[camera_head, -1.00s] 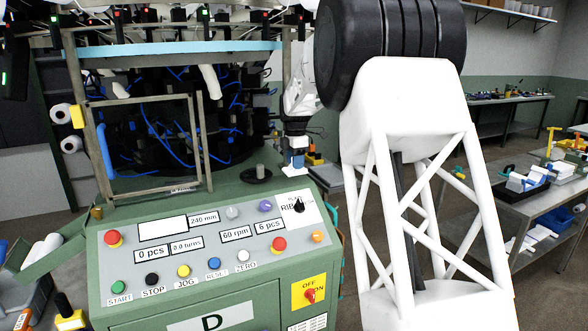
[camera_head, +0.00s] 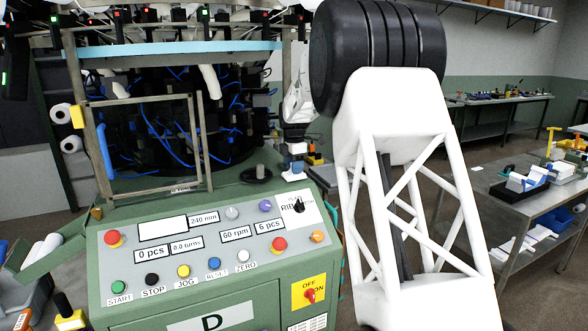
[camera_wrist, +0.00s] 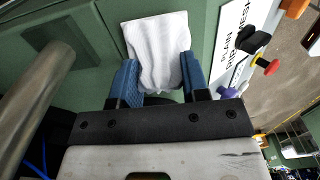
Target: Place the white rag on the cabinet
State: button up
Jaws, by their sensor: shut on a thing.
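The white rag (camera_wrist: 158,40) hangs between the blue fingers of my gripper (camera_wrist: 158,76) in the wrist view. Its free part spreads beyond the fingertips. In the head view my gripper (camera_head: 297,163) points down over the right rear of the green cabinet's top (camera_head: 225,205), with a small white edge of the rag (camera_head: 293,177) below the fingers. The gripper is shut on the rag. I cannot tell whether the rag's lower edge touches the cabinet top. The part of the rag between the fingers is partly hidden.
The control panel (camera_head: 180,268) with buttons and knobs is in front of the gripper. A dark round base with a short post (camera_head: 258,175) stands just left of it. A metal frame (camera_head: 150,187) and the knitting machine are farther left. A side table (camera_head: 480,187) with items is at right.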

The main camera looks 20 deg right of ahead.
jog(key=shift+f, duration=0.4)
jog(key=shift+f, duration=0.1)
jog(key=o, duration=1.1)
notch_tip(320, 180, up, 12)
jog(key=shift+f, duration=0.2)
jog(key=shift+r, duration=0.3)
dwell(0.5)
